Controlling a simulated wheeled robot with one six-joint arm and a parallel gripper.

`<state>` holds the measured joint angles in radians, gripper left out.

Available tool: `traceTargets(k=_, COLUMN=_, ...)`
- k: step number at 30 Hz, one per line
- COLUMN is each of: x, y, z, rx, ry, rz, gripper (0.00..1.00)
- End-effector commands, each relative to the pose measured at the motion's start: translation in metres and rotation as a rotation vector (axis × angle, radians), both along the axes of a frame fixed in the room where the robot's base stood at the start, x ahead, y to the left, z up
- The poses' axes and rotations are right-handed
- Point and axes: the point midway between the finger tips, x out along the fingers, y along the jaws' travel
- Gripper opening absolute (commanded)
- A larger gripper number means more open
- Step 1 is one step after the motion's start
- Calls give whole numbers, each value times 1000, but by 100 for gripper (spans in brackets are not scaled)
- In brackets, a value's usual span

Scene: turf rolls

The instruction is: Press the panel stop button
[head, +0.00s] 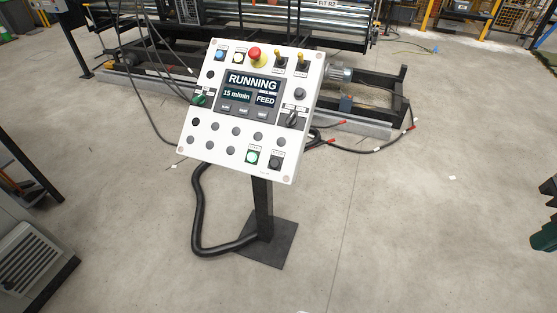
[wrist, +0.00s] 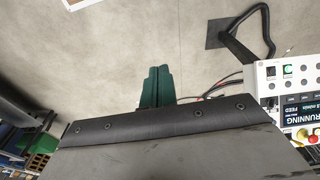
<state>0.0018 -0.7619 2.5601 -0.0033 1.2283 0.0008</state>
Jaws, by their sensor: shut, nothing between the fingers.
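The white control panel (head: 210,130) stands tilted on a black post; its screen (head: 252,92) reads RUNNING, 15 m/min, FEED. At its lower right are a lit green button (head: 251,157) and a black square button (head: 275,162); their labels are too small to read. A red mushroom button (head: 257,56) sits at the top. The wrist view shows the panel (wrist: 262,88) upside down at the right edge. My gripper (wrist: 158,70) has green fingers together, empty, well apart from the panel. A dark green piece at the head view's right edge appears to be mine.
A black roller machine (head: 290,38) with a motor (head: 341,75) stands behind the panel. A black hose (head: 200,215) loops to the post's base plate (head: 268,250), and cables lie on the floor. Floor right of the post is clear.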

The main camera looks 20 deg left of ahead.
Motion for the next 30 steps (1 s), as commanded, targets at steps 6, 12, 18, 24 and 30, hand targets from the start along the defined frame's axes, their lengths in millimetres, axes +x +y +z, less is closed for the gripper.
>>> traceTargets(k=6, x=33, y=13, z=-6, rx=14, ry=-53, rz=48, gripper=0)
traceTargets(k=12, x=127, y=75, z=-30, rx=73, ry=-232, rz=174, gripper=0)
traceTargets(k=18, x=207, y=172, z=-67, rx=160, ry=-442, rz=295, gripper=0)
traceTargets(k=24, x=248, y=280, z=-113, rx=260, ry=-649, rz=391, gripper=0)
traceTargets(k=30, x=246, y=376, z=-162, rx=357, ry=-843, rz=472, gripper=0)
